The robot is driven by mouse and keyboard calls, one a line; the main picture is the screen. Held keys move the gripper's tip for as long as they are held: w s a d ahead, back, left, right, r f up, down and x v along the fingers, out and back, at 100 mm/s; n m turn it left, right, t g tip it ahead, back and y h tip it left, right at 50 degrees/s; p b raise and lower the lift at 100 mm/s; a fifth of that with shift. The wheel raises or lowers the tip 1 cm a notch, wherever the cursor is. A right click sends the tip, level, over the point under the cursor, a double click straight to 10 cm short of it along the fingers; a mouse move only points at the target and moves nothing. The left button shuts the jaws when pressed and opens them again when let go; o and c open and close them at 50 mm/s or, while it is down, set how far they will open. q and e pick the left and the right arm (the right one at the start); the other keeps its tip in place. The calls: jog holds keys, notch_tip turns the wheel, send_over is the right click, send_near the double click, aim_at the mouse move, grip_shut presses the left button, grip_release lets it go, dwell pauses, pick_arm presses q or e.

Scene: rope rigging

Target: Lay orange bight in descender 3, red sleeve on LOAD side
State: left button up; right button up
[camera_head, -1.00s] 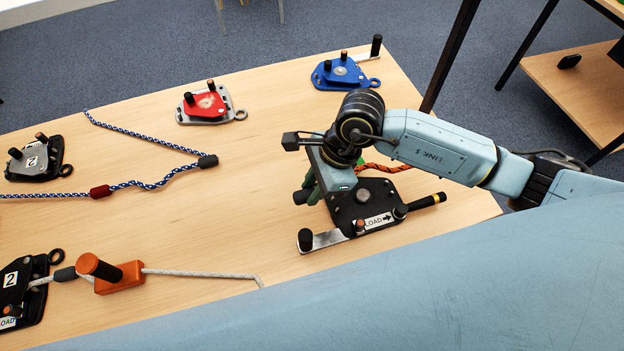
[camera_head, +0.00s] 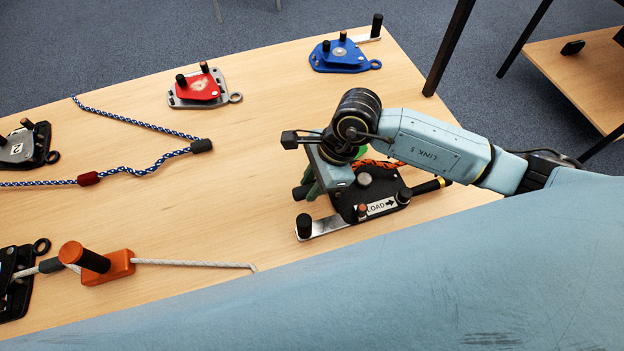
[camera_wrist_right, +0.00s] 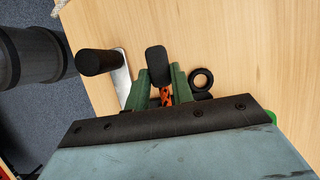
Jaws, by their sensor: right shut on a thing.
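The orange rope (camera_head: 385,164) shows in a short stretch behind the black descender (camera_head: 349,200) with a LOAD label and arrow; its number is not legible. My right gripper (camera_head: 312,182) is at the descender's left edge, partly hidden by my wrist. In the right wrist view its green fingers (camera_wrist_right: 162,88) are shut on the orange rope (camera_wrist_right: 167,96), with a black sleeve (camera_wrist_right: 157,62) just beyond the fingertips. A black post on a metal bar (camera_wrist_right: 98,62) stands to the left. I see no red sleeve on the orange rope. My left gripper is out of view.
A blue descender (camera_head: 340,58), a red one (camera_head: 200,90) and two dark ones (camera_head: 25,148) at the left edge lie on the table. A blue rope (camera_head: 140,124) has a red sleeve (camera_head: 88,179). A grey rope passes an orange block (camera_head: 120,266). The table centre is clear.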

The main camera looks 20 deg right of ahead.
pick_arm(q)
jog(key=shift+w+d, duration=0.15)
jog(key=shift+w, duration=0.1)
pick_arm(e)
jog(key=shift+a, duration=0.1)
dwell(0.7)
pick_arm(q)
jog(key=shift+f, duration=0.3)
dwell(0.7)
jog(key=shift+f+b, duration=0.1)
jog(key=shift+b, duration=0.35)
pick_arm(e)
jog(key=shift+f, duration=0.2)
